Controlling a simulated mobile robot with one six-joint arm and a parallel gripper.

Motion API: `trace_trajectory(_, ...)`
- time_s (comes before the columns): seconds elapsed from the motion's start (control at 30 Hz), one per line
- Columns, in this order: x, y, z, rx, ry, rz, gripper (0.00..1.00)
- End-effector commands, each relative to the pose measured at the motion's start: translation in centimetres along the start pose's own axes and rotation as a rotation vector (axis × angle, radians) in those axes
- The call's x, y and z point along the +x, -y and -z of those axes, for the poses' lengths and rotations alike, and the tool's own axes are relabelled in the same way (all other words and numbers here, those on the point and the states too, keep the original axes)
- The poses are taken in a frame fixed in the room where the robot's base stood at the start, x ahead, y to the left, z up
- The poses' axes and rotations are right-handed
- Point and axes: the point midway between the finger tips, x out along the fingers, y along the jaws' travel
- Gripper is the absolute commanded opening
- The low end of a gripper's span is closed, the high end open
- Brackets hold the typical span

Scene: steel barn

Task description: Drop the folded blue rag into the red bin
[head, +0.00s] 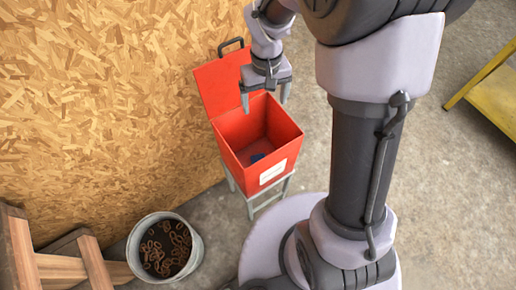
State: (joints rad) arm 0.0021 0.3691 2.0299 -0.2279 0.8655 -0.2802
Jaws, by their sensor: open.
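The red bin (239,131) stands on a grey metal stand against the wood-board wall, with its lid (222,83) raised against the wall. A small patch of the blue rag (257,157) shows on the floor inside the bin, toward its front. Its folds are too small to make out. My gripper (265,105) is above the back part of the bin opening, pointing down. Its two fingers are spread apart with nothing between them. The rag lies below and in front of the fingers, apart from them.
A grey bucket (141,232) of rusty chain or rings stands on the concrete floor at lower left. Beside it is a wooden frame (60,268). A yellow metal piece (492,99) stands at the right edge. The floor around the bin's right is clear apart from my arm and base.

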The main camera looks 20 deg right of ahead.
Motion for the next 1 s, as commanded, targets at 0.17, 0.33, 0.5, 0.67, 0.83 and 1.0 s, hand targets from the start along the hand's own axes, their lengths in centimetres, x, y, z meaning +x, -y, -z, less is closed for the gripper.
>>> trace_trajectory(0.17, -5.4, 0.0, 0.0, 0.0, -0.002, 0.0, 0.87)
trace_trajectory(0.33, -7.3, 0.0, 0.0, -0.001, -0.001, 0.0, 0.87)
trace_trajectory(0.5, -7.4, 0.0, 0.0, -0.001, 0.0, 0.0, 0.87)
trace_trajectory(0.67, -7.4, 0.0, 0.0, -0.001, 0.0, 0.0, 0.87)
trace_trajectory(0.83, -8.0, 0.1, -0.3, 0.011, -0.015, 0.004, 0.87)
trace_trajectory(1.0, -14.1, 1.7, -5.8, 0.16, -0.194, 0.067, 0.87)
